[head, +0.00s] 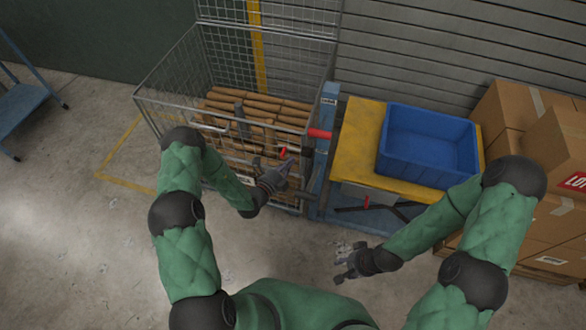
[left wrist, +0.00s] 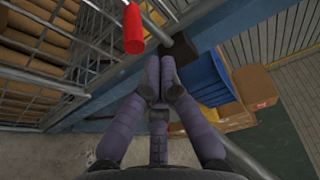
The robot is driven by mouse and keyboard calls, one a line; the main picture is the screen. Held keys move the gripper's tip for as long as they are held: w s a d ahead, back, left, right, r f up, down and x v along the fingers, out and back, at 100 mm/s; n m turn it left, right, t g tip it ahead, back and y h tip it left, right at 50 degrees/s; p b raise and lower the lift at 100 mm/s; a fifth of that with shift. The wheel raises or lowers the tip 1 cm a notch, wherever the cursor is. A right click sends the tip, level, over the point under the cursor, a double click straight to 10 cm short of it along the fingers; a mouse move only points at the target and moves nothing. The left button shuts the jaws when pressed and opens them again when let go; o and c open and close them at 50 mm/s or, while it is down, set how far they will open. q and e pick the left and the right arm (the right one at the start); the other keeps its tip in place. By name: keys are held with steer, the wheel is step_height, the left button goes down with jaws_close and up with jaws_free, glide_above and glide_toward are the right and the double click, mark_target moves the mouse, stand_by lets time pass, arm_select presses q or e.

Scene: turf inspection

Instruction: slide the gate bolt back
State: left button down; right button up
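The wire cage (head: 171,79) has a gate front, and a blue post (head: 326,110) stands at its right. A short red handle (head: 283,152) sits on the gate front; a red handle also shows upright in the left wrist view (left wrist: 133,28), beside a grey bar that runs to a dark block (left wrist: 180,50). My left gripper (head: 281,165) is just below the red handle in the head view. Its fingers (left wrist: 160,92) appear apart from the handle, and their opening is unclear. My right gripper (head: 345,262) is open and empty, low over the floor.
Brown rolls (head: 255,105) fill the cage. A thicker red cylinder (head: 319,133) lies level beside the post. A yellow-topped table (head: 358,140) carries a blue bin (head: 428,145). Cardboard boxes (head: 556,145) stack at the right.

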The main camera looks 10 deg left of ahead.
arm_select(q)
steer(key=shift+a+r, duration=0.1)
steer(key=shift+a, duration=0.35)
arm_select(e)
steer(key=shift+f, duration=0.15)
arm_select(q)
steer(key=shift+w+a+p, duration=0.15)
steer(key=shift+a+p, duration=0.2)
steer(key=shift+a, duration=2.2)
arm_select(e)
steer(key=shift+r, duration=0.4)
